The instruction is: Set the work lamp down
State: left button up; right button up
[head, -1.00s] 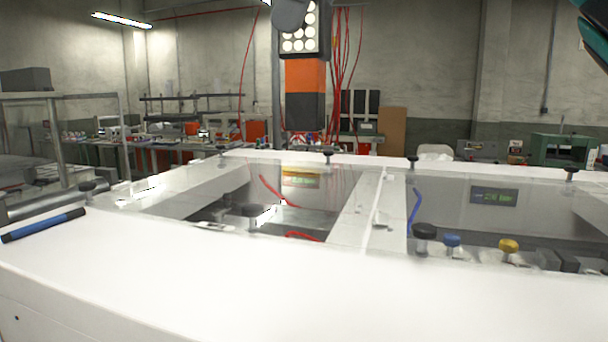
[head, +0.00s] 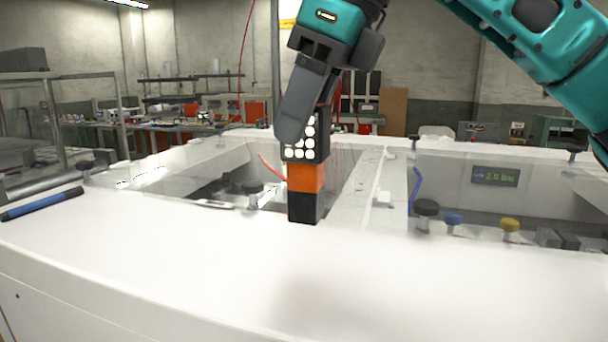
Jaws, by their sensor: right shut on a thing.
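The work lamp (head: 305,178) is upright in the head view, with a black head of round white LEDs, an orange middle and a black base. My right gripper (head: 297,120) is shut on its upper part from above, and a grey finger covers the lamp's upper left. The lamp's base shows near the back edge of the white top (head: 190,255). I cannot tell whether it touches the surface. My left gripper does not show.
A blue pen-like stick (head: 42,203) lies at the left of the white top. Behind are glass-covered bays with black knobs (head: 426,208), a yellow knob (head: 510,225) and a small display (head: 495,176). The front middle of the white top is clear.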

aim_at(304, 175)
jog(key=shift+f+b, duration=0.3)
jog(key=shift+f, duration=3)
jog(key=shift+f, duration=0.15)
jog(key=o, duration=1.3)
jog(key=p+v, duration=0.1)
jog(key=v, duration=1.1)
jog(key=shift+s, duration=0.1)
